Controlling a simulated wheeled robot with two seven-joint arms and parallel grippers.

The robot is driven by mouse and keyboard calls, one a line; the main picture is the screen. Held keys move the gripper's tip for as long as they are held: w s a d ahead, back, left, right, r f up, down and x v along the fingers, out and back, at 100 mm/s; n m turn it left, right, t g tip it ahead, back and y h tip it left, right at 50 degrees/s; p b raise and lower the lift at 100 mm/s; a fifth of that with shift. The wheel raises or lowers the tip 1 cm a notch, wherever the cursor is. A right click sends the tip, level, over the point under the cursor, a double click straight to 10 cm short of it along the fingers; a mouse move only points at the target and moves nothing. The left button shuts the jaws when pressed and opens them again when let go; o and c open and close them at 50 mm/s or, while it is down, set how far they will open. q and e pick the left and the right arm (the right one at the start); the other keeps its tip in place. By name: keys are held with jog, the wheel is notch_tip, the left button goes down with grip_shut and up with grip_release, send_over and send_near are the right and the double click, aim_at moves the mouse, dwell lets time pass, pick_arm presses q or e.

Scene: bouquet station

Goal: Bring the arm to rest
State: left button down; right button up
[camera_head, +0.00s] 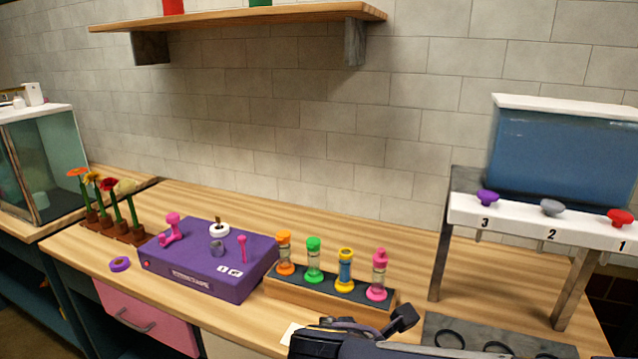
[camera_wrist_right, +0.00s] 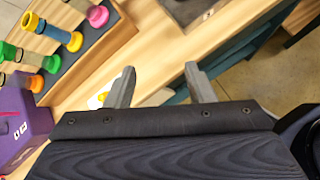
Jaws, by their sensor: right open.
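My right gripper (camera_head: 366,325) is low in the head view, in front of the rack of colored vials and close to the table's front edge. The right wrist view shows its two grey fingers (camera_wrist_right: 161,70) spread apart, with nothing between them but table edge and floor behind. My left gripper is out of view.
A wooden rack (camera_head: 290,292) holds orange, green, yellow and pink vials. A purple box (camera_head: 200,277) carries pink pieces; a purple ring (camera_head: 119,264) lies beside it. Several flowers stand in a brown holder (camera_head: 120,232). At right is a blue tank (camera_head: 565,155) above three numbered knobs.

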jog(key=s+d+f+m+g+y, duration=0.1)
jog(key=s+d+m+y, duration=0.3)
jog(key=m, duration=0.9)
jog(key=s+d+f+m+y+p, duration=0.1)
jog(key=s+d+f+m+y, duration=0.3)
jog(key=s+d+m, duration=0.4)
jog(key=s+m+y, duration=0.1)
jog(key=s+m, duration=0.1)
jog(key=m, duration=0.3)
jog(key=shift+s+g, duration=0.15)
jog(key=shift+g, duration=0.25)
